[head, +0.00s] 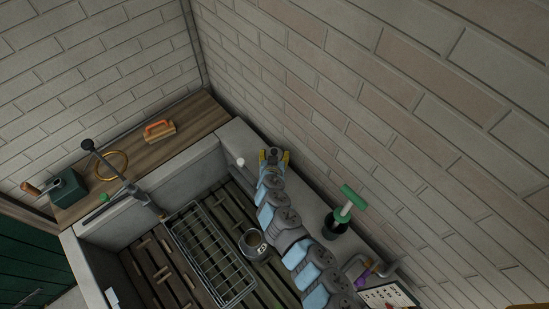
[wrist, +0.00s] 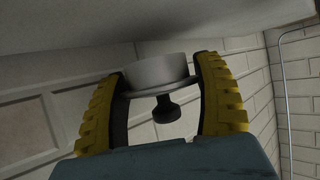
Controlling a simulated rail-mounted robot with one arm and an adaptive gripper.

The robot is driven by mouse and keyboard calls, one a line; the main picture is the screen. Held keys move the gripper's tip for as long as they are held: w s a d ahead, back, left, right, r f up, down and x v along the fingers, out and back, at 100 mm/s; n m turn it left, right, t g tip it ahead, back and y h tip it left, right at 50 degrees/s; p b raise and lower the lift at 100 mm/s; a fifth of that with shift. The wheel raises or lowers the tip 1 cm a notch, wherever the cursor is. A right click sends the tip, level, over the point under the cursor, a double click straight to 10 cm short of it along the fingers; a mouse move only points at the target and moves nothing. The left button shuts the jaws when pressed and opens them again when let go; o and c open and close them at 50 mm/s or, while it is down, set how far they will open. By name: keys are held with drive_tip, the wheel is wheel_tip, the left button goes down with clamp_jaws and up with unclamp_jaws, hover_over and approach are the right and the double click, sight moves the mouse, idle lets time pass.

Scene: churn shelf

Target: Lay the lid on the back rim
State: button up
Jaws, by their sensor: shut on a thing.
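My gripper (head: 273,158) is over the far end of the pale stone back rim (head: 312,204), by the brick wall. In the wrist view its two yellow fingers (wrist: 162,92) are shut on the lid (wrist: 157,73), a grey metal disc with a black knob (wrist: 166,110). The lid's flat side faces a pale surface close by; I cannot tell whether they touch. In the head view the lid is mostly hidden by my gripper.
A wire rack (head: 211,254) lies beside the churn. A small white knob (head: 240,162) stands left of my gripper. A green-handled tool in a dark pot (head: 337,222) is to the right. A wooden ledge holds an orange-handled brush (head: 160,130) and a green box (head: 68,188).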

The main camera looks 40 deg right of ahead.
drive_tip(key=shift+s+a+f, duration=0.1)
drive_tip(key=shift+f, duration=1.15)
drive_tip(key=o, duration=1.2)
drive_tip(key=shift+o, duration=0.2)
drive_tip(key=shift+b+v, duration=0.55)
drive_tip(key=shift+v, duration=5.4)
drive_tip(key=shift+r, duration=0.15)
